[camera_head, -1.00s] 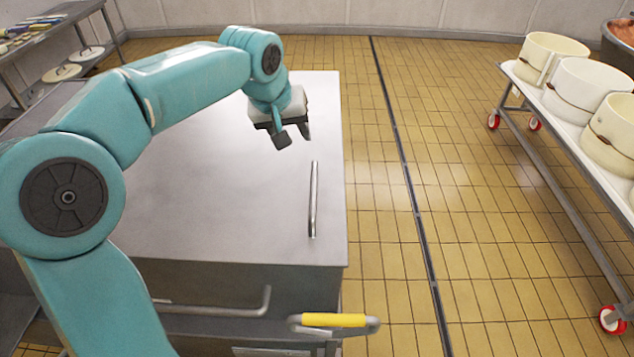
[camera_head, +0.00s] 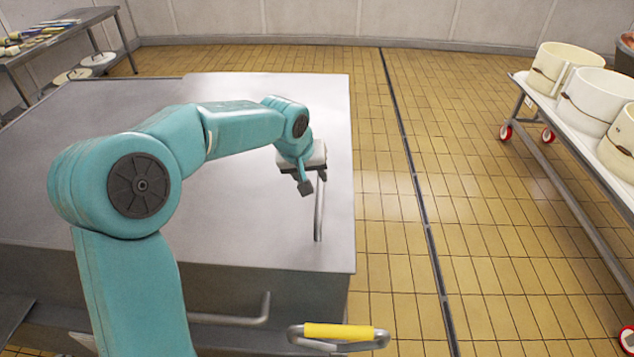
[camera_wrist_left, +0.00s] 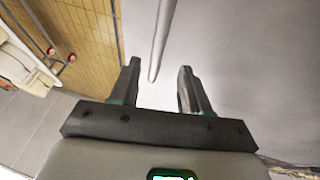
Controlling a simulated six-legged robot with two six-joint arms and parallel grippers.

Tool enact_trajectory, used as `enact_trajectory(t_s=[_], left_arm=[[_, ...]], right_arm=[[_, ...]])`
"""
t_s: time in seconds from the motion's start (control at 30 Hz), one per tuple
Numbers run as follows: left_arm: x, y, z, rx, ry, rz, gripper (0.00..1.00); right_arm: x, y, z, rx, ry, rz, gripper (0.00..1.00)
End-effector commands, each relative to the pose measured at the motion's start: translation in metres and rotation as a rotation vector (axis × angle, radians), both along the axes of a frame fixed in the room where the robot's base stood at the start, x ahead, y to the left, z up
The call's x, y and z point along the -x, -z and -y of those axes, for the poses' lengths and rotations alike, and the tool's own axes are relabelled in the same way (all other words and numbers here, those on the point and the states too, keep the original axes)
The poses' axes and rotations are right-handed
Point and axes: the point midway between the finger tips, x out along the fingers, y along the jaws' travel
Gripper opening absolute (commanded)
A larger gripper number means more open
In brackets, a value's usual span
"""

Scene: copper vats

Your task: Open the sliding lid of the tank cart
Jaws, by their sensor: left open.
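The tank cart (camera_head: 235,292) has a flat grey metal lid (camera_head: 255,205). A thin, straight bar handle (camera_head: 318,215) is fixed on the lid near its right edge. My left gripper (camera_head: 312,186) is at the far end of this handle, its fingers covering part of it. In the left wrist view, the left gripper (camera_wrist_left: 159,68) is open and empty. There the handle (camera_wrist_left: 163,30) reaches down to between the two fingertips, nearer the left-hand finger, with gaps on both sides. My right gripper is not in view.
A yellow-gripped push handle (camera_head: 338,331) and a grey bar (camera_head: 242,318) stick out at the cart's near side. A wheeled rack (camera_head: 560,115) with white moulds stands at the right. A metal table (camera_head: 75,30) stands at the back left. Tiled floor right of the cart is clear.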

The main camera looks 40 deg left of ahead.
Motion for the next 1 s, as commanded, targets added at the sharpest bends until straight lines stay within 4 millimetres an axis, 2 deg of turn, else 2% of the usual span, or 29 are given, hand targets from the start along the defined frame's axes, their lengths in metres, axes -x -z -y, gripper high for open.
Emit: enact_trajectory(t_s=[0.1, 0.3, 0.5, 0.7, 0.73, 0.8, 0.87, 1.0], left_arm=[[-0.012, 0.024, -0.001, 0.002, 0.0, -0.006, 0.46], [-0.026, 0.051, -0.003, 0.001, -0.001, -0.003, 0.46], [-0.03, 0.06, -0.003, 0.0, -0.001, 0.0, 0.46], [-0.03, 0.06, -0.003, 0.0, 0.0, 0.0, 0.46], [-0.03, 0.06, -0.003, 0.0, -0.001, 0.0, 0.4], [-0.03, 0.06, -0.003, 0.0, 0.0, 0.0, 0.17], [-0.03, 0.06, -0.003, 0.0, -0.001, 0.0, 0.0], [-0.03, 0.059, -0.003, 0.0, -0.001, 0.0, 0.0]], right_arm=[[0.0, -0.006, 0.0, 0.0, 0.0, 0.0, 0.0], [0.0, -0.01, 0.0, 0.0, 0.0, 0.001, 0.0], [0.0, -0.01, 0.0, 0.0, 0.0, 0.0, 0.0], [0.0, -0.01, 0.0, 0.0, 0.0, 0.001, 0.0], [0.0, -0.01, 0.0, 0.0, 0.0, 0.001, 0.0], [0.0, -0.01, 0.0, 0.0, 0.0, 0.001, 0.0], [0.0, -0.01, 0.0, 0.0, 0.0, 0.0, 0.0], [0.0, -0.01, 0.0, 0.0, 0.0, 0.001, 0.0]])
